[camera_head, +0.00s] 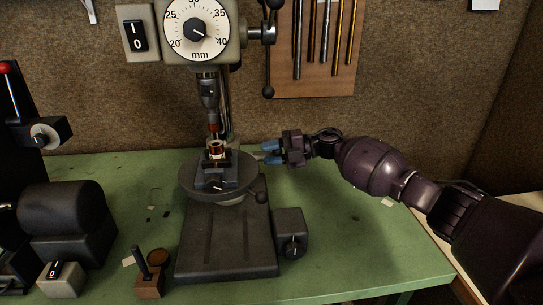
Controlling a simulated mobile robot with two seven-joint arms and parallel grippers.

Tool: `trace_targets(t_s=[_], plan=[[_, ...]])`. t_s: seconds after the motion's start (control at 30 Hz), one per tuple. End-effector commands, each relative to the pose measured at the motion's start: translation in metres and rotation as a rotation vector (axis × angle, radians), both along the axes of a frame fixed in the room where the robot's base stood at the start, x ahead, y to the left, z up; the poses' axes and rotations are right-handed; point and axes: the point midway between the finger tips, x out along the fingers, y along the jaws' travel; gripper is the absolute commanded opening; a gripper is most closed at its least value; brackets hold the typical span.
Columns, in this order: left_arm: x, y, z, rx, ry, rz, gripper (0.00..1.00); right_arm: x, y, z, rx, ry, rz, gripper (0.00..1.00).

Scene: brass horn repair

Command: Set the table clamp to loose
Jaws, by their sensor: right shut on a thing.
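The drill press has a round grey table (190,181) on its column, with a small vise (214,176) on top. My right gripper (264,153) reaches in from the right, just behind and right of the round table near the column. Its blue fingertips are shut on a thin pale lever end (257,155) that seems to belong to the table clamp. Most of the clamp is hidden behind the table and fingers, so I cannot tell whether it is loose or tight. My left gripper is not in view.
A black ball-ended lever (262,197) sticks out at the table's right edge. A box with a knob (293,247) sits right of the press base. The dial head (196,29) is above. A black machine (66,220) stands left. The green bench (350,225) is mostly clear at right.

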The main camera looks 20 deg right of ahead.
Motion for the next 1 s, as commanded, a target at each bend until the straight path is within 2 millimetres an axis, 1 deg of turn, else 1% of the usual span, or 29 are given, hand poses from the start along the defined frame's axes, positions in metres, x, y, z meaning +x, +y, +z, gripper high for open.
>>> trace_targets(t_s=[0.03, 0.5, 0.53, 0.67, 0.7, 1.0], plan=[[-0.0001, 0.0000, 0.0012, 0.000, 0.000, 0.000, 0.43, 0.0031, -0.0018, 0.0066, 0.004, -0.003, -0.007, 0.00], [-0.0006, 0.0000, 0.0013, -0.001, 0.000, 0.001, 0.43, 0.0049, -0.0027, 0.0083, 0.008, 0.006, -0.011, 0.00], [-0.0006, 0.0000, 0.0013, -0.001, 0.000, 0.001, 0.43, 0.0049, -0.0027, 0.0084, 0.009, 0.006, -0.011, 0.35], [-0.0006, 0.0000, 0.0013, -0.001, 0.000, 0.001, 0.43, 0.0045, -0.0024, 0.0075, 0.007, 0.007, -0.009, 0.55], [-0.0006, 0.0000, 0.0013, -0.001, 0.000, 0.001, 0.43, 0.0042, -0.0022, 0.0069, 0.007, 0.009, -0.008, 0.58], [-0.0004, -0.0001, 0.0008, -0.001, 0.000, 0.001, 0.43, 0.0021, -0.0028, 0.0033, 0.006, 0.014, -0.005, 0.58]])
